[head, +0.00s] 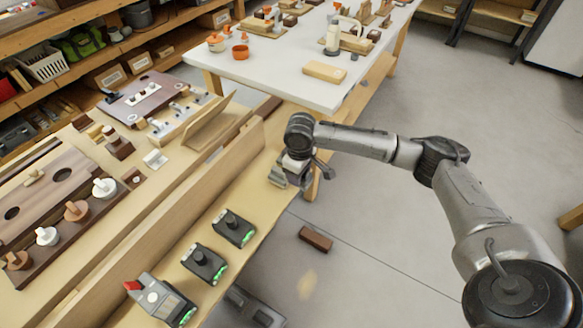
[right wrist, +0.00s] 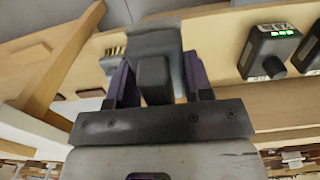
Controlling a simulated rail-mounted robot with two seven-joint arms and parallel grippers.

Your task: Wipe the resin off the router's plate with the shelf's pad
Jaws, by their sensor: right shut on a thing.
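My right gripper (head: 291,172) is at the far end of the front shelf (head: 262,205), beside the bench. In the right wrist view my right gripper (right wrist: 157,85) is shut on a dark grey block-like thing (right wrist: 155,42), which looks like the pad. Its underside is hidden. In the head view the gripper and wrist mostly cover it. A dark red-brown board with a pale plate (head: 144,94) lies at the back of the bench; I cannot tell if this is the router's plate, and no resin can be made out. My left gripper is not in view.
Several black devices with green lights (head: 205,264) stand along the front shelf. A wooden ledge (head: 185,205) separates it from the bench top. A white table (head: 290,72) stands behind. A brown block (head: 315,238) lies on the floor.

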